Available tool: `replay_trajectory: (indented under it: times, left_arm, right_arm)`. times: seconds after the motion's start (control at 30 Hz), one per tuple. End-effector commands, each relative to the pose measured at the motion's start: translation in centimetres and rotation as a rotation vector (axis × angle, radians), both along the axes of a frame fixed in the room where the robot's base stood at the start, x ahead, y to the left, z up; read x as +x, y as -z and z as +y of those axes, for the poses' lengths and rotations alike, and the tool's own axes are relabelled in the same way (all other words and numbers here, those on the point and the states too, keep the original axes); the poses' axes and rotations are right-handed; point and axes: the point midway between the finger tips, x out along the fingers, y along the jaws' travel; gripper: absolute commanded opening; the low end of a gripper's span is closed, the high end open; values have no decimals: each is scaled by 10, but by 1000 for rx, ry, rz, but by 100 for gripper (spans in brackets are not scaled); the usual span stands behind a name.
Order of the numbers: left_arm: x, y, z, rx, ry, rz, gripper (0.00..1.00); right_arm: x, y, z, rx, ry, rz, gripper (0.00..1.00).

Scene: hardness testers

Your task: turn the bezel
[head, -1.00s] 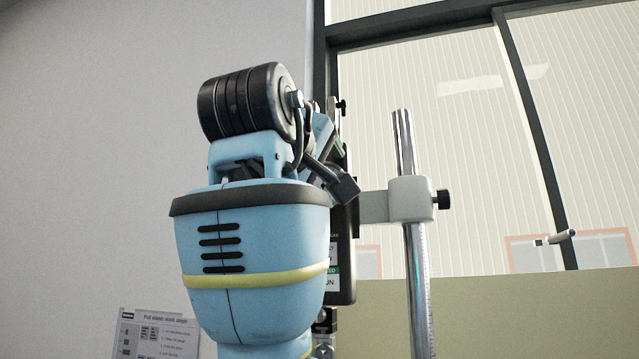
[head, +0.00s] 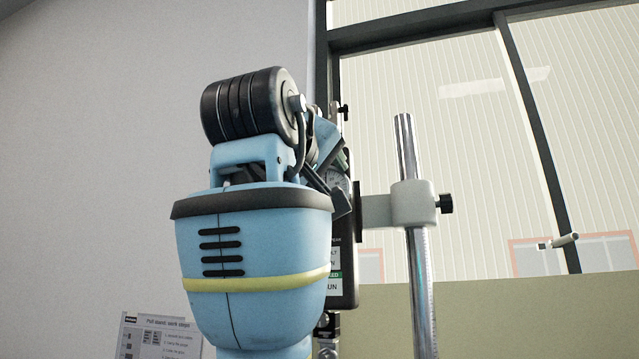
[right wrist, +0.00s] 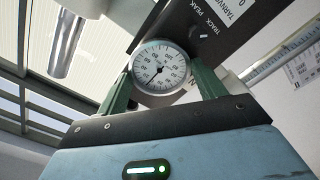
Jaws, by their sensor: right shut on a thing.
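The round white dial (right wrist: 160,72) sits on a black instrument body (right wrist: 185,25) and fills the space between my fingers in the right wrist view. Its bezel (right wrist: 136,57) is a thin ring around the face. My right gripper (right wrist: 162,76) has its two green fingers on opposite sides of the bezel, shut on it. In the head view the right gripper (head: 328,172) is mostly hidden behind my blue wrist, and a sliver of the dial (head: 336,180) shows beside it. My left gripper is not in view.
The instrument is held by a pale clamp (head: 412,204) with a black knob (head: 446,204) on a chrome column (head: 420,290) to the right. A small switch (right wrist: 205,37) lies near the dial, beside the TRACK and PEAK lettering. A printed sheet (head: 160,337) is at lower left.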

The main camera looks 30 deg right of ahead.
Motion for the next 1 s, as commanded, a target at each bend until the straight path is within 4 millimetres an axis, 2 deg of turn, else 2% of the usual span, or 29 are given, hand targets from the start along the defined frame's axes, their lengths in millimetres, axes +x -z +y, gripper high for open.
replay_trajectory:
  times: [0.2,0.53,0.57,0.7,1.0]
  left_arm:
    - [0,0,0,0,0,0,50]
    - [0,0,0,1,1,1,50]
    - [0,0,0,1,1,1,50]
    - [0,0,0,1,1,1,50]
    - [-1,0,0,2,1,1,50]
  right_arm:
    - [0,0,0,86,1,-102,46]
    - [0,-1,-1,96,1,-114,46]
    - [0,-1,-1,96,1,-114,70]
    - [0,0,-1,96,1,-113,89]
    - [0,0,0,96,1,-113,91]
